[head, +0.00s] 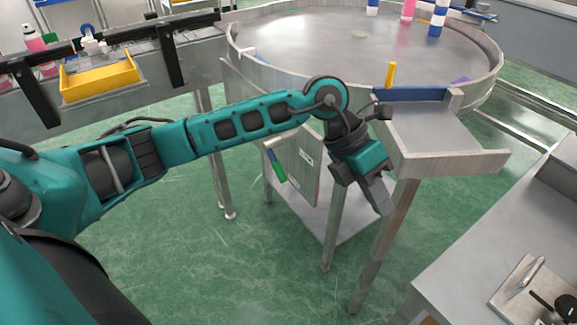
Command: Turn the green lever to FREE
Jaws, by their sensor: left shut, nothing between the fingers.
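The green lever (279,169) is on a grey panel (314,188) below the round steel table. It slants down to the right, and a blue and white piece shows at its upper end. Small white labels sit on the panel, but their words are too small to read. My left gripper (381,206) is shut and empty, pointing down to the right of the panel and apart from the lever. My left forearm crosses above the lever and hides part of the panel. My right gripper is not in view.
The round table (300,40) carries striped and pink cans at the back. A blue gate (408,94) with a yellow post (390,74) stands at its chute (430,140). A yellow tray (98,78) is upper left. A grey bench (480,255) is lower right. Table legs flank the gripper.

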